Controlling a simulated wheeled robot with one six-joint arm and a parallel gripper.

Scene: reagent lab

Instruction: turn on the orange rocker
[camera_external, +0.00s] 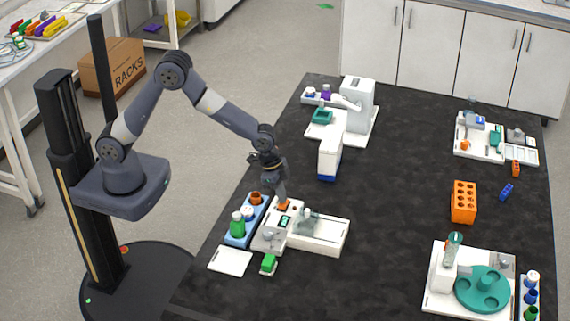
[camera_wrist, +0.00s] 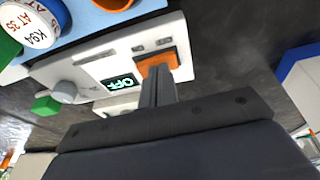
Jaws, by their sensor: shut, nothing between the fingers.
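The orange rocker (camera_wrist: 158,63) is set in the white panel of a bench device, beside a small display (camera_wrist: 118,84) that reads OFF. In the outside view the orange rocker (camera_external: 283,207) shows just under my gripper (camera_external: 282,199). My gripper, also in the wrist view (camera_wrist: 158,72), is shut and empty. Its fingertips are at the rocker's lower edge in the wrist view; I cannot tell whether they touch it. The white device (camera_external: 318,232) stands near the left edge of the dark table.
A blue rack (camera_external: 236,236) with bottles and an orange cup is left of the device. A green-knobbed part (camera_external: 268,262) and a white plate (camera_external: 230,261) lie in front. A tall white instrument (camera_external: 330,157) stands behind. The table's middle is clear.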

